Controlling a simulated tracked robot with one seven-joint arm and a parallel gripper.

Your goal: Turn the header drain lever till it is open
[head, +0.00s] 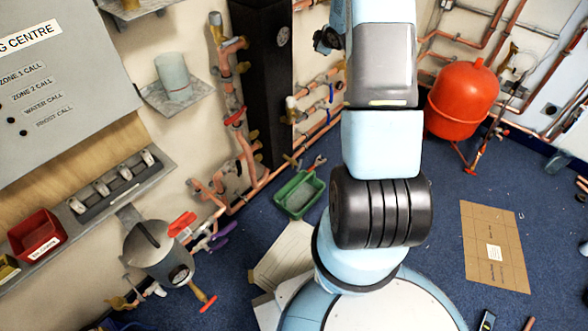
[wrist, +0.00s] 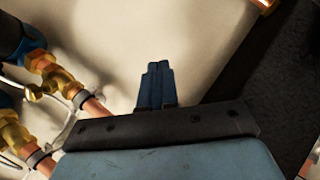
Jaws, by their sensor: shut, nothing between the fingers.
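My gripper (wrist: 157,85) shows in the wrist view with its two dark blue fingers together and nothing between them. It points at a plain cream wall and touches nothing that I can see. No label shows which handle is the header drain lever. In the head view, candidates low on the left pipework are a red lever (head: 182,223), a purple lever (head: 222,236) and a red handle (head: 208,303). A yellow lever (head: 293,163) is on the pipes above the green tray. The wrist view shows brass fittings (wrist: 52,78) on copper pipe, left of my fingers.
A green tray (head: 299,194) lies on the blue floor. A tall black cabinet (head: 262,75) is against the wall. A red expansion tank (head: 462,99) and flattened cardboard (head: 494,246) are at right, with open floor between.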

